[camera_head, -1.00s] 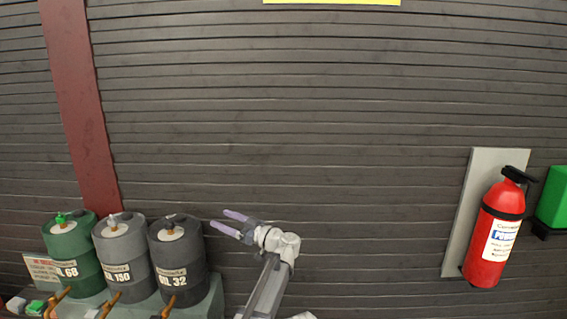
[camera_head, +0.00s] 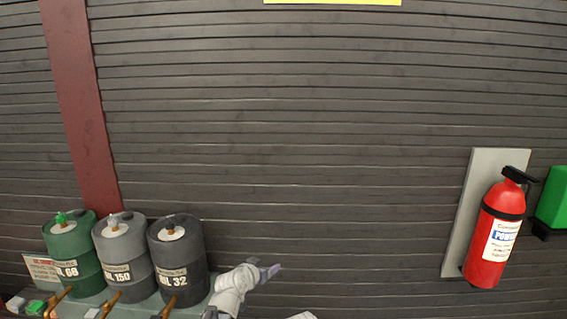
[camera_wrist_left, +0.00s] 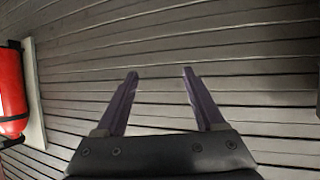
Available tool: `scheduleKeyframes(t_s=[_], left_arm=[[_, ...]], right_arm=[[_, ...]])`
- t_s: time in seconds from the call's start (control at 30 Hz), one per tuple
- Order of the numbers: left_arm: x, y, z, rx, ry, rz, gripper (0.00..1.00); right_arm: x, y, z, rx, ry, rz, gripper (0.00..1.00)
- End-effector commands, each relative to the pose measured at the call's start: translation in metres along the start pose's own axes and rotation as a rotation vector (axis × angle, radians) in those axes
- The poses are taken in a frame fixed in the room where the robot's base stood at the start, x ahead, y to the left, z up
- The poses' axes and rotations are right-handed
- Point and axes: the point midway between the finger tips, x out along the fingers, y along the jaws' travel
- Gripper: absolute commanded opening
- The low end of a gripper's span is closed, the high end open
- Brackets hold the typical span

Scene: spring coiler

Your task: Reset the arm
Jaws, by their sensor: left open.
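My left gripper (camera_head: 273,270) is low in the head view, just right of the dark OIL 32 drum, with its fingers pointing right. In the left wrist view its two purple fingers (camera_wrist_left: 160,72) stand apart with nothing between them. The dark slatted wall (camera_wrist_left: 230,40) fills the view beyond them. My right gripper does not show in either view.
A green drum (camera_head: 75,265), a grey drum (camera_head: 124,262) and a dark drum (camera_head: 178,265) stand at lower left. A red fire extinguisher (camera_head: 492,240) hangs on a board at right; it also shows in the wrist view (camera_wrist_left: 10,90). A green box (camera_head: 553,198) is beside it.

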Motion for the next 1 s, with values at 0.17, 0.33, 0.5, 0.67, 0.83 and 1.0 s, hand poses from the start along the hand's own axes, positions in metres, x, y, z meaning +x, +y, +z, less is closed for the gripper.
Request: scheduleKeyframes(t_s=[0.17,0.33,0.5,0.67,0.83,1.0], left_arm=[[-0.058,-0.005,0.106,-0.076,-0.404,-0.001,0.71],[-0.109,-0.015,0.168,-0.152,-0.676,-0.070,0.71],[-0.155,-0.023,0.207,-0.217,-0.869,-0.152,0.71],[-0.197,-0.030,0.234,-0.274,-1.019,-0.237,0.71],[-0.181,0.008,0.257,-0.175,-1.058,-0.196,0.71],[-0.175,0.044,0.279,-0.075,-1.100,-0.164,0.71]], right_arm=[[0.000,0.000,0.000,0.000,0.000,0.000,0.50],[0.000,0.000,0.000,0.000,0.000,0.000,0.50],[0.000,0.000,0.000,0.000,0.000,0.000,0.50],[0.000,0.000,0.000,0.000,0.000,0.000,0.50],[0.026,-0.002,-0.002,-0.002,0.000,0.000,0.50],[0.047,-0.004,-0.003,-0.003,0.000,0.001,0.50]])
